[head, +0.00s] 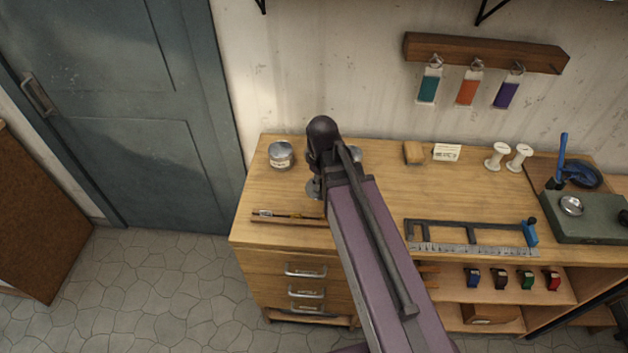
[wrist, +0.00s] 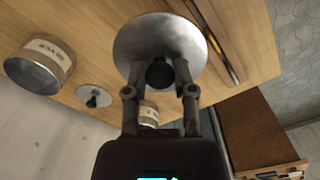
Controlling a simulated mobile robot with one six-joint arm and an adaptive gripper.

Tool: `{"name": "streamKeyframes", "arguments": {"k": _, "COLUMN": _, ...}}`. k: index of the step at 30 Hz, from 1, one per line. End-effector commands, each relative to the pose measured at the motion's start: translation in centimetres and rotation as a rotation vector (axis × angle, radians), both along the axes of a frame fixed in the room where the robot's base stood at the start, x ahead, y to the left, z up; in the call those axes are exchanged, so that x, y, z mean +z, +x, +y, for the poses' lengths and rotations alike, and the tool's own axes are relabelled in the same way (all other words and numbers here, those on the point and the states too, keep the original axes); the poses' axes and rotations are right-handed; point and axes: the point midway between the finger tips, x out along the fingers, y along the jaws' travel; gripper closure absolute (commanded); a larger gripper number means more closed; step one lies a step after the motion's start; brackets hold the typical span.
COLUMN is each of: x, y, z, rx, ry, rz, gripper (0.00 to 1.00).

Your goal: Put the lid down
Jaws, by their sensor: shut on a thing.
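My gripper (wrist: 159,80) is shut on the black knob of a round grey metal lid (wrist: 150,40), in the wrist view. The lid is over the workbench top near its left end; whether it touches the wood I cannot tell. In the head view my arm hides most of the gripper, and a grey lid edge (head: 313,189) shows beside it. A second, smaller-looking lid (wrist: 94,97) with a black knob lies on the bench between two labelled tins. One tin (head: 281,155) stands at the back left; the other (wrist: 40,62) is mostly hidden behind my arm in the head view.
A narrow tray (head: 262,219) with a brush lies along the front left edge. A blue door (head: 130,130) is at left.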

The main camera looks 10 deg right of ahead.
Motion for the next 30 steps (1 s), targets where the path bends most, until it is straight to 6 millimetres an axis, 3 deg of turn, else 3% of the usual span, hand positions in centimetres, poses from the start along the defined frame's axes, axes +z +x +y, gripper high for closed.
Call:
{"name": "streamKeyframes", "arguments": {"k": 13, "x": 0.0, "y": 0.9, "z": -0.3, "rx": -0.012, "ry": 0.000, "rz": 0.000, "gripper": 1.00}}
{"name": "streamKeyframes", "arguments": {"k": 17, "x": 0.0, "y": 2.9, "z": -0.3, "rx": -0.031, "ry": 0.000, "rz": 0.000, "gripper": 1.00}}
{"name": "streamKeyframes", "arguments": {"k": 24, "x": 0.0, "y": 8.2, "z": -0.4, "rx": -0.089, "ry": 0.000, "rz": 0.000, "gripper": 1.00}}
{"name": "streamKeyframes", "arguments": {"k": 30, "x": 0.0, "y": 10.9, "z": -0.4, "rx": -0.125, "ry": 0.000, "rz": 0.000, "gripper": 1.00}}
